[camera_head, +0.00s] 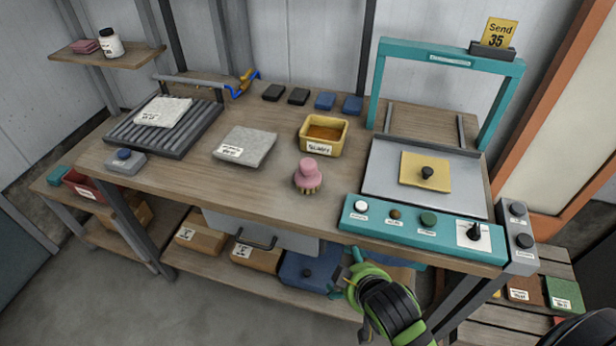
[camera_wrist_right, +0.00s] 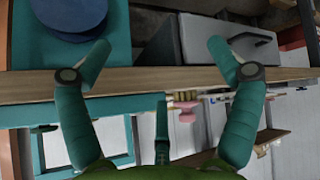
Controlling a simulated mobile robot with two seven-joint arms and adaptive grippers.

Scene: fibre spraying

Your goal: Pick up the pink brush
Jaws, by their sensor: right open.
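The pink brush (camera_head: 309,171) stands on the wooden workbench (camera_head: 255,185), bristles down and pink handle up. It is left of the teal control panel and in front of the yellow tub. In the right wrist view a small pink brush (camera_wrist_right: 185,109) shows beyond the fingers, near the bench edge. My right gripper (camera_head: 348,276) is at the bench's front edge, below and right of the brush and apart from it. In the right wrist view its two teal fingers (camera_wrist_right: 158,58) are spread with nothing between them. My left gripper is not in view.
A yellow tub (camera_head: 324,133) stands behind the brush, and a grey fibre sheet (camera_head: 246,147) lies to its left. The teal control panel (camera_head: 380,219) and teal frame (camera_head: 376,85) are to the right. The bench is bare left of and in front of the brush.

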